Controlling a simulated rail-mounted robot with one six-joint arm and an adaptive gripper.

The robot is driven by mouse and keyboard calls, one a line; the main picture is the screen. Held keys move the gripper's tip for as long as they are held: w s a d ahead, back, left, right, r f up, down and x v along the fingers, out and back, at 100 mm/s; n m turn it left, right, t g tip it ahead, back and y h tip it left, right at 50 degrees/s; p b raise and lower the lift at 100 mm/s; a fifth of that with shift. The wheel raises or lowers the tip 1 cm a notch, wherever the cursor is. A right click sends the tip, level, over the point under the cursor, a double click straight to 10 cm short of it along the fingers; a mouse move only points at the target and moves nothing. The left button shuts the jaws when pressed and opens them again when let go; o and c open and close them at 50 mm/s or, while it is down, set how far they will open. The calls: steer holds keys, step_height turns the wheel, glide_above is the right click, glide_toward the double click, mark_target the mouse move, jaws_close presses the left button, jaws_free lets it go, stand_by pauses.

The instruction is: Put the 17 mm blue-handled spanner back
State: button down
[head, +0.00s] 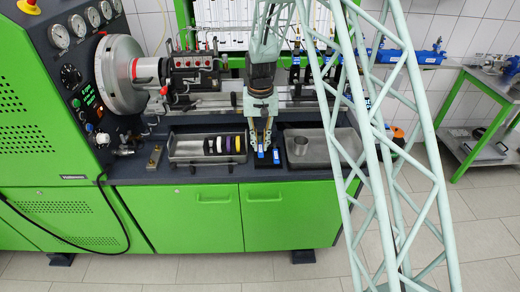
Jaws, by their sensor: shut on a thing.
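My gripper (261,141) points down between the two trays at the front of the green bench, with its fingers closed. Directly below its fingertips is a small blue piece, which looks like the handle of the blue-handled spanner (261,152); the rest of the spanner is hidden or too small to make out. A second blue piece (276,156) shows just to the right. Both are over a dark holder (266,163) on the bench top. I cannot tell whether the spanner touches the holder, and no size marking is readable.
A grey tray (183,158) with several dark, yellow and white rings is to the left. A pale lattice column crosses the right side.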

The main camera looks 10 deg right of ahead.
mark_target(260, 145)
steer(key=shift+w, duration=0.15)
steer(key=shift+w, duration=0.25)
steer(key=shift+w+f, duration=0.15)
steer(key=shift+f, duration=1.65)
steer(key=shift+f+b, duration=0.45)
steer(key=shift+b, duration=0.05)
steer(key=c, duration=2.6)
jaws_free()
steer(key=shift+o, duration=0.2)
steer(key=shift+r, duration=0.15)
step_height(260, 145, up, 12)
steer(key=shift+r+p, duration=0.1)
steer(key=shift+p, duration=0.75)
steer(key=shift+r, duration=0.2)
